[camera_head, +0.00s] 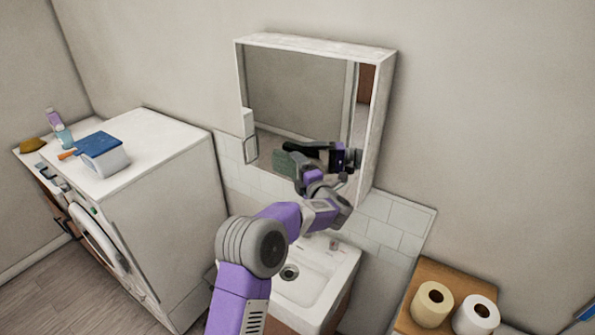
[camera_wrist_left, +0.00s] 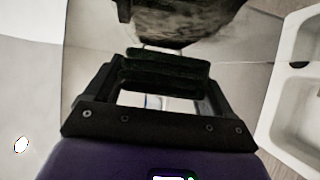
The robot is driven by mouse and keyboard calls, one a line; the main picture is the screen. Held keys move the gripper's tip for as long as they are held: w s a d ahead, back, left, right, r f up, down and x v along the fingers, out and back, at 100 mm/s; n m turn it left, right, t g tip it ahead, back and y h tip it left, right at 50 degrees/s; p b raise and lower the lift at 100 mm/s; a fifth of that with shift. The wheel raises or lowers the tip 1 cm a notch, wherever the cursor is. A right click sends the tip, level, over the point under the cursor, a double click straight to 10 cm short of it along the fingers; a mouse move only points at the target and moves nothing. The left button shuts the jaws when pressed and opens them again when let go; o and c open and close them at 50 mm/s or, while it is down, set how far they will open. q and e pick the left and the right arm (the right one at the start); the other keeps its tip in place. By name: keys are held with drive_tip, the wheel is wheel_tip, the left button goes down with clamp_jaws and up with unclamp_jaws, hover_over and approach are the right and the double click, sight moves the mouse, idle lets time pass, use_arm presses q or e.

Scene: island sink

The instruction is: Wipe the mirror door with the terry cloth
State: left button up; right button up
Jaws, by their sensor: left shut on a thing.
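The mirror door (camera_head: 298,85) is the front of the white-framed cabinet on the wall above the sink. It looks closed and reflects the room. My left gripper (camera_head: 312,157) is in front of its lower right part, shut on the terry cloth. The green cloth (camera_head: 287,164) shows at the lower middle of the mirror; I cannot tell how much of this patch is reflection, or whether cloth touches glass. In the left wrist view the cloth (camera_wrist_left: 185,22) looks dark and bunched beyond the fingers of the left gripper (camera_wrist_left: 160,68). My right gripper is out of view.
The sink (camera_head: 318,272) is below the mirror. A wooden shelf (camera_head: 432,272) with two paper rolls is at lower right. The wall right of the cabinet is clear.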

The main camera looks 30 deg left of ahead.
use_arm(q)
drive_tip(key=shift+w, duration=0.3)
